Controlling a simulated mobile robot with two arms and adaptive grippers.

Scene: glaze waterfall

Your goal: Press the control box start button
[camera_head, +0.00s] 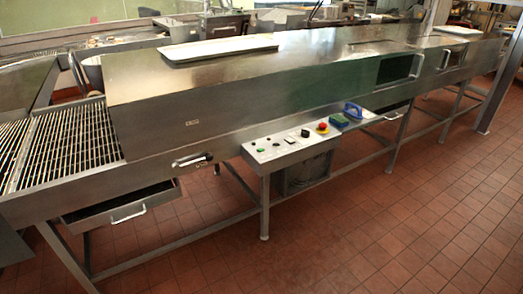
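The control box (282,150) is a pale metal panel on the front side of the long steel machine, near the middle of the head view. A small green button (258,151) sits near its left end. Small dark and pale controls (290,140) lie in the middle. A red mushroom button on a yellow base (323,127) is towards the right. Labels are too small to read. Neither of my grippers is in view, and nothing covers the panel.
A blue-handled item (353,110) and a green-blue block (339,120) lie right of the red button. A drawer (125,207) juts out at the lower left. Slatted conveyor (70,145) is at the left. The red tiled floor (330,235) in front is clear.

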